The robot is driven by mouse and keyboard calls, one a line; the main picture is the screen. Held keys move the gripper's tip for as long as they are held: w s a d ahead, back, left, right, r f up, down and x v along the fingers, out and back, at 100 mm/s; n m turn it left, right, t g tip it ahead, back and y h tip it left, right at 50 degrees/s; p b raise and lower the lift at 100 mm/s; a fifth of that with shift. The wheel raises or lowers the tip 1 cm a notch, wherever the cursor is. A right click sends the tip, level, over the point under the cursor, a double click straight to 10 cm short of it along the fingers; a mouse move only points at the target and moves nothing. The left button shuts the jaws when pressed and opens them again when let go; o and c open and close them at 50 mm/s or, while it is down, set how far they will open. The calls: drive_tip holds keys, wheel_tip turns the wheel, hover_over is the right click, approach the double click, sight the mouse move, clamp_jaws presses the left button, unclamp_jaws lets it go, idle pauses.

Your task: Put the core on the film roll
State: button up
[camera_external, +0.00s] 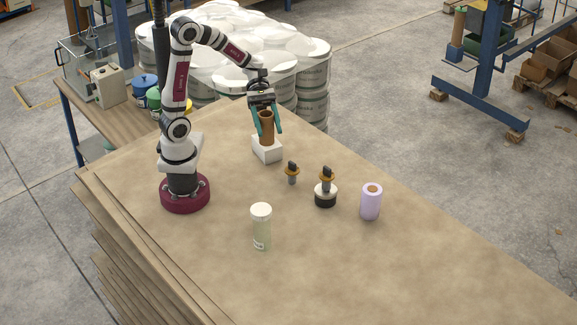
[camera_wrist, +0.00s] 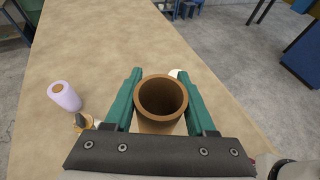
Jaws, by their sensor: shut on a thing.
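The core is a brown cardboard tube (camera_external: 266,128), upright between the green fingers of my gripper (camera_external: 266,122). My gripper is shut on it, above or at the white block (camera_external: 267,149); I cannot tell whether the core still touches the block. In the wrist view the open top of the core (camera_wrist: 161,97) shows between the two fingers of my gripper (camera_wrist: 163,88). The film roll is a lilac cylinder (camera_external: 370,203) with a brown centre, standing upright at the right of the table. It also shows in the wrist view (camera_wrist: 64,96), at the left.
A black and orange peg (camera_external: 292,173) and a similar one on a white and black round base (camera_external: 325,190) stand between my gripper and the film roll. A pale green jar (camera_external: 261,228) with a white lid stands nearer the front. The table's right front (camera_external: 430,270) is clear.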

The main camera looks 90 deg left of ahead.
sight(268, 116)
wheel_tip(268, 116, up, 3)
drive_tip(key=shift+r, duration=0.2)
drive_tip(key=w+d+n+t+y, duration=0.1)
drive_tip(key=w+d+n+t, duration=0.1)
drive_tip(key=w+d, duration=0.8)
drive_tip(key=w+d+n+t+y, duration=0.2)
drive_tip(key=w+d+n+t, duration=0.1)
drive_tip(key=w, duration=1.4)
drive_tip(key=shift+g, duration=0.3)
drive_tip(key=w+a+f, duration=0.2)
drive_tip(key=a+f, duration=0.1)
drive_tip(key=f, duration=0.2)
drive_tip(key=w+a+f, duration=0.2)
drive_tip(key=a+f, duration=0.1)
drive_tip(key=f, duration=0.2)
drive_tip(key=w+a+f, duration=0.2)
drive_tip(key=a+f, duration=0.1)
drive_tip(key=f, duration=0.2)
drive_tip(key=shift+w+a+f, duration=0.15)
drive_tip(key=shift+w+f, duration=0.1)
drive_tip(key=shift+f, duration=0.3)
drive_tip(key=shift+f, duration=0.1)
